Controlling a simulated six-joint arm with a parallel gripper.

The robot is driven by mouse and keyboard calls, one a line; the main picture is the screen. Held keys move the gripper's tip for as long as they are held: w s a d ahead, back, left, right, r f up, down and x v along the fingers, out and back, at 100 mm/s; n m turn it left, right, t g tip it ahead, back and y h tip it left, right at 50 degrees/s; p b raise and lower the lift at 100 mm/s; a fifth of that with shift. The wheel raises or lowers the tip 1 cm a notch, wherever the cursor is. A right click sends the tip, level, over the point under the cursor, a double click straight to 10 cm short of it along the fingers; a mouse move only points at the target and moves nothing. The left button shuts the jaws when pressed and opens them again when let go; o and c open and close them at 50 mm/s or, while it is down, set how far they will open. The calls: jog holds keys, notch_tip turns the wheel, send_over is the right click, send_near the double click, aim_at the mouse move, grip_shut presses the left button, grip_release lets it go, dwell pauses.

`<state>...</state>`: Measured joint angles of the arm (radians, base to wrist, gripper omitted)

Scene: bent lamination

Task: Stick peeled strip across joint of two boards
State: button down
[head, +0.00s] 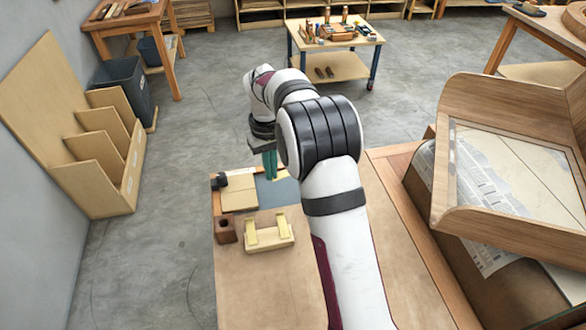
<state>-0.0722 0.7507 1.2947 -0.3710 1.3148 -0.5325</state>
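My gripper (270,163), with dark green fingers, points down over the far left part of the workbench (262,290). It is above or beside a blue-grey mat (284,192); the height is hard to judge. Its fingers look close together, but I cannot tell if they are shut or hold a thin strip. Pale flat boards (239,198) lie at the left edge of the mat; a faint line crosses them. No peeled strip can be made out. My arm hides the bench to the right of the gripper.
A pale wooden stand with two yellowish upright pieces (268,233) sits nearer on the bench. A brown block with a hole (225,230) is left of it. A small black object (220,182) is at the bench's left edge. A large curved wooden form (510,170) stands right.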

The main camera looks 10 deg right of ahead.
aim_at(246, 199)
jog(key=w+a+f+n, duration=0.1)
jog(key=a+n, duration=0.1)
jog(key=n, duration=0.2)
jog(key=w+a+f+n, duration=0.1)
jog(key=a+f+n, duration=0.1)
jog(key=n, duration=0.3)
jog(key=w+a+f+n, duration=0.1)
jog(key=a+f+n, duration=0.1)
jog(key=n, duration=0.3)
jog(key=shift+w+a+f, duration=0.1)
jog(key=shift+w+a, duration=0.15)
jog(key=shift+a, duration=0.1)
jog(key=shift+a+f+n, duration=0.2)
jog(key=shift+n, duration=0.3)
jog(key=shift+f, duration=2.75)
jog(key=shift+f, duration=0.25)
jog(key=c, duration=1.6)
grip_release()
jog(key=c, duration=1)
grip_release()
jog(key=shift+o, duration=0.2)
jog(key=shift+o, duration=1.3)
